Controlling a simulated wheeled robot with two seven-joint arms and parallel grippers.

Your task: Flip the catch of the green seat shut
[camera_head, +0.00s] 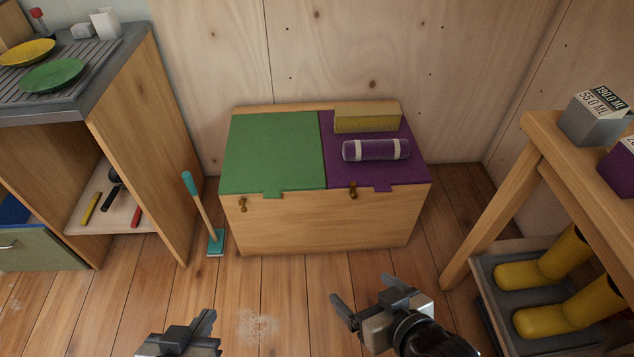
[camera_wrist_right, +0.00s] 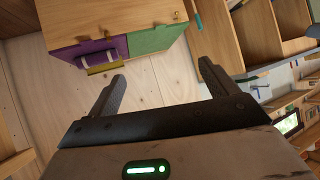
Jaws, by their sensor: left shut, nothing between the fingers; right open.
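The green seat (camera_head: 274,150) is the left lid of a wooden chest (camera_head: 325,225) against the back wall, and it lies closed. Its small brass catch (camera_head: 243,204) is on the chest's front at the left, below and left of the lid's front tab (camera_head: 272,194). In the right wrist view the green seat (camera_wrist_right: 153,40) shows at the top. My left gripper (camera_head: 211,318) is shut and empty at the bottom of the head view, well in front of the chest. My right gripper (camera_head: 362,301) is open and empty, also in front of the chest and apart from it.
A purple seat (camera_head: 350,178) beside the green one bears a yellow block (camera_head: 367,120) and a clear-and-purple roll (camera_head: 376,150); another brass catch (camera_head: 353,190) is below it. A teal-ended brush (camera_head: 215,240) stands left. A bench with yellow boots (camera_head: 540,272) is right. Floor ahead is clear.

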